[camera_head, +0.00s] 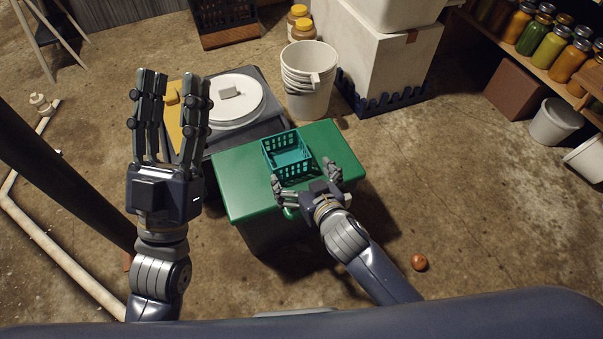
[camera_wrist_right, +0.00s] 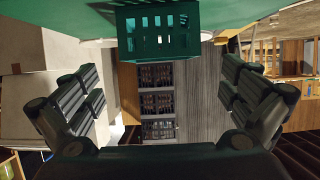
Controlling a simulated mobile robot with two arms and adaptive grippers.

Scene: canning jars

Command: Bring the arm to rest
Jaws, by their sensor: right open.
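My right gripper (camera_head: 306,178) is open at the near side of a teal slatted basket (camera_head: 290,152), low over the green tabletop (camera_head: 235,172). Its fingers are spread wide with nothing between them. In the right wrist view the basket (camera_wrist_right: 158,32) is ahead of the open fingers (camera_wrist_right: 160,92), apart from them, and the picture looks upside down. My left gripper (camera_head: 172,112) is raised at the left, fingers pointing up the picture with a gap between them. It looks open and empty.
A white round plate with a small block (camera_head: 229,91) stands behind the green table. White buckets (camera_head: 308,80), a large white box (camera_head: 385,60) and a jar shelf (camera_head: 548,70) stand further back. A dark post (camera_head: 60,170) is at the left. A round orange item (camera_head: 419,262) lies on the floor.

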